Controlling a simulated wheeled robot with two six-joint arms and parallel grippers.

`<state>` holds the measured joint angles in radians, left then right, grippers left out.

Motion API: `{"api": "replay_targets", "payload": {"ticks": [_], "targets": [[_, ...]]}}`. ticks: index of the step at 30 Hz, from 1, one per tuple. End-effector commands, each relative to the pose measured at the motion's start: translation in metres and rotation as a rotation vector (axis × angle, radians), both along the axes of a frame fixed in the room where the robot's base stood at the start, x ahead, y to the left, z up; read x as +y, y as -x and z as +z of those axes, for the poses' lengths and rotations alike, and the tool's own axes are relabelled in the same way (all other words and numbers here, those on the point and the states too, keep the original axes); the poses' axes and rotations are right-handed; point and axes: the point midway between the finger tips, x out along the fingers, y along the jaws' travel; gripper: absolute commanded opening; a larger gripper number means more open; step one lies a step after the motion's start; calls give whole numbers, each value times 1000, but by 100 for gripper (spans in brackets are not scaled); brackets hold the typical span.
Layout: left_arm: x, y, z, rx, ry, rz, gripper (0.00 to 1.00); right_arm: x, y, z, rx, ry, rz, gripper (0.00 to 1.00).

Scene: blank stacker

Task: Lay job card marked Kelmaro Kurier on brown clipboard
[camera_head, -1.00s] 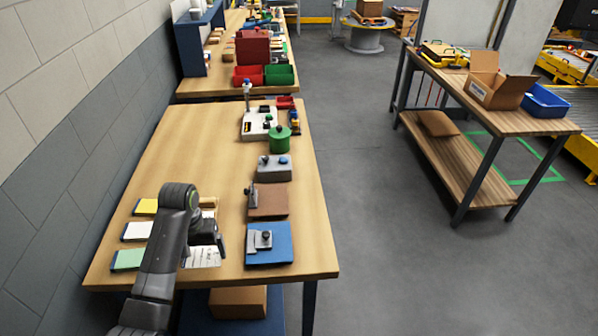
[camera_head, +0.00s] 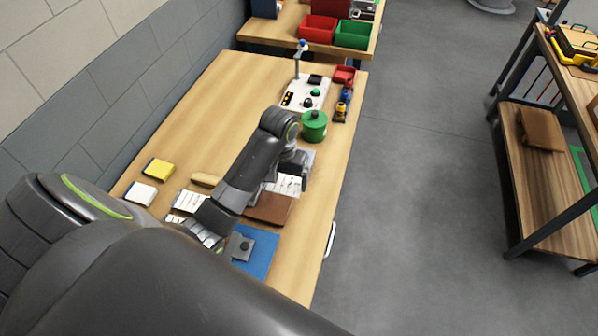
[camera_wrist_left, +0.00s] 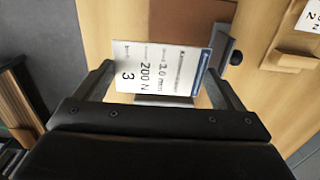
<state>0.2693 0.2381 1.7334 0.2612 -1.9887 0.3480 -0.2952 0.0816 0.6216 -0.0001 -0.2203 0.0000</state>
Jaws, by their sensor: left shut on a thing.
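My left gripper (camera_head: 292,172) is shut on a white printed job card (camera_head: 288,184), over the far side of the brown clipboard (camera_head: 268,209). In the left wrist view the card (camera_wrist_left: 158,70) lies between the fingers (camera_wrist_left: 155,90). It shows "200 N", "3" and a millimetre value; its sideways heading is too small to read surely. The brown clipboard (camera_wrist_left: 192,12) shows behind the card, with its metal clip (camera_wrist_left: 224,50) to the right. I cannot tell whether the card touches the board. My right gripper is not in view.
A blue clipboard (camera_head: 262,258) lies nearer, partly behind my arm. Other white cards (camera_head: 190,202) lie to the left, beside a wooden block (camera_head: 206,180). Yellow (camera_head: 158,168) and white (camera_head: 140,193) pads lie farther left. A green canister (camera_head: 314,126) stands beyond the gripper.

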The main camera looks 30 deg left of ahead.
Motion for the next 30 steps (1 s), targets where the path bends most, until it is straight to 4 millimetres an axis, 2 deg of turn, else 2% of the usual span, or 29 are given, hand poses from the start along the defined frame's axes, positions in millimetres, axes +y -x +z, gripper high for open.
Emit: {"api": "replay_targets", "payload": {"ticks": [1, 3, 9, 18, 30], "targets": [[0, 1, -17, 5, 0, 1, 69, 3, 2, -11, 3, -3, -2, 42], [0, 1, -24, 7, 2, 1, 69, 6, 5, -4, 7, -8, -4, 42], [0, 0, -46, 3, 1, 0, 69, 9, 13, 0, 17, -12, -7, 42], [0, 1, -82, 3, 1, -1, 69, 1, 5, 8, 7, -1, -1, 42], [0, 1, -90, 2, 0, -1, 69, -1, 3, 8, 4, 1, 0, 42]]}}
